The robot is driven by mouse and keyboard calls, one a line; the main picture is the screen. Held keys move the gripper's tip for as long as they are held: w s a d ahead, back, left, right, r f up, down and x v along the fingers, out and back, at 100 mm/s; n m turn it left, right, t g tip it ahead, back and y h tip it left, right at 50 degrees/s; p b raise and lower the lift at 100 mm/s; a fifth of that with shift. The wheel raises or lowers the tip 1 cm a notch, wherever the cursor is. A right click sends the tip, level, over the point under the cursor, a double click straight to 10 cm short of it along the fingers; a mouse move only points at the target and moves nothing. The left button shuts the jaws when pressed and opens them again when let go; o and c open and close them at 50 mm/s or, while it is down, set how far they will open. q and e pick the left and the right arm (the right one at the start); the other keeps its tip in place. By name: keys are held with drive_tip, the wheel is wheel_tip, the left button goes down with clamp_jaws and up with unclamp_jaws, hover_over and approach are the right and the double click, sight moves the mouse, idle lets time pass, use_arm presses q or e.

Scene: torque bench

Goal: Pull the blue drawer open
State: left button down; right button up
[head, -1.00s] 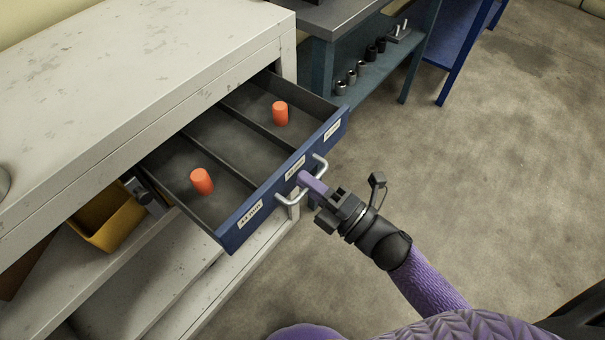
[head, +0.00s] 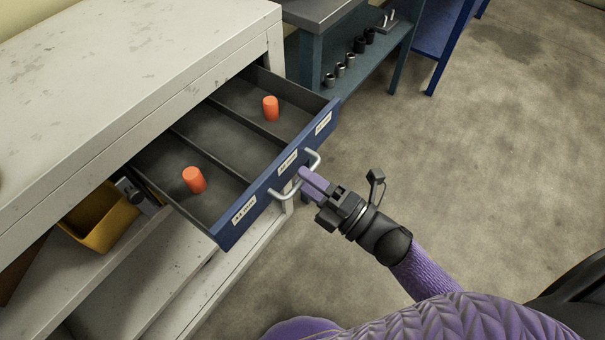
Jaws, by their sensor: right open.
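The blue drawer (head: 228,236) stands pulled out of the grey-white cabinet (head: 130,60). Its dark inside has dividers, and an orange cylinder (head: 194,180) lies in the near compartment and another orange cylinder (head: 270,108) in the far one. A silver bar handle (head: 314,163) sits on the blue front among white labels. My right gripper (head: 306,178) is open, with its purple fingertips at the handle. Whether the fingers touch the bar is hard to tell. My left gripper is out of view.
A yellow bin (head: 100,222) sits on the shelf below the drawer at left. A teal bench (head: 385,50) with several dark sockets stands behind. The concrete floor (head: 500,150) at right is clear.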

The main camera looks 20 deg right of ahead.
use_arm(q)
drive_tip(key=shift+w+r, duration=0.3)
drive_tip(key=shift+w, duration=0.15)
use_arm(e)
drive_tip(key=v, duration=0.8)
drive_tip(key=shift+s+d, duration=0.2)
drive_tip(key=shift+s, duration=0.05)
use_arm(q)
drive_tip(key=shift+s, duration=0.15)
